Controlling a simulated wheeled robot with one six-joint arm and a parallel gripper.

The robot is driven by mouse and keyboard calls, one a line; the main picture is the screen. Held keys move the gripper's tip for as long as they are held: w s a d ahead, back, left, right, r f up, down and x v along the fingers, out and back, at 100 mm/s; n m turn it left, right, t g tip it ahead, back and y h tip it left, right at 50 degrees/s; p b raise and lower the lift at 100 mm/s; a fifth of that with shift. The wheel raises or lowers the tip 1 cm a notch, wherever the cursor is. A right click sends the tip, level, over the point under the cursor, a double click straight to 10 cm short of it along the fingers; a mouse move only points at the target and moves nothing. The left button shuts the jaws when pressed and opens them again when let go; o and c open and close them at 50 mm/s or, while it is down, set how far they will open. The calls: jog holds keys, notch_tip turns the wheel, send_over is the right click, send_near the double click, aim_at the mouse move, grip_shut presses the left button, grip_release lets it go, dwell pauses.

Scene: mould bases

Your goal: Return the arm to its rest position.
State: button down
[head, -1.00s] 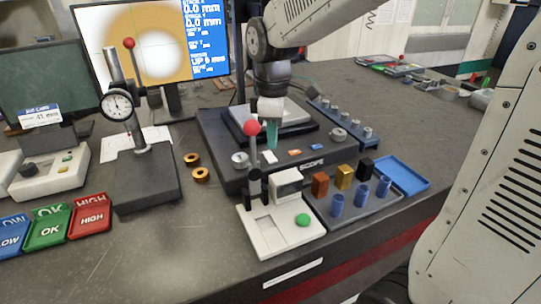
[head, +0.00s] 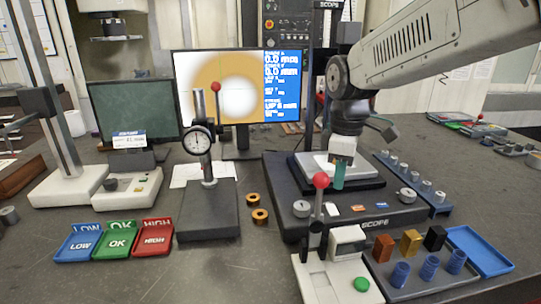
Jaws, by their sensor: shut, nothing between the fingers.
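My arm reaches in from the upper right in the head view and bends down at a dark wrist. My gripper (head: 339,176) points down over the front of the scope's stage (head: 364,166). Its teal fingers look closed together, with nothing seen held. I cannot tell whether the fingertips touch the scope base (head: 277,200) or hover just above it.
A red-knobbed lever device (head: 316,235) stands close in front of my gripper. A dial gauge stand (head: 208,208) and two brass rings (head: 259,216) are left. A monitor (head: 237,95) stands behind. Colored blocks (head: 410,242) and a blue tray (head: 481,251) are front right.

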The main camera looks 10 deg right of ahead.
jog(key=shift+s+m, duration=0.1)
jog(key=shift+m, duration=0.3)
jog(key=s+d+m+t, duration=0.1)
jog(key=s+d+m, duration=0.2)
jog(key=s+m, duration=0.8)
jog(key=s, duration=1)
jog(key=shift+s+f, duration=0.35)
jog(key=shift+s, duration=0.05)
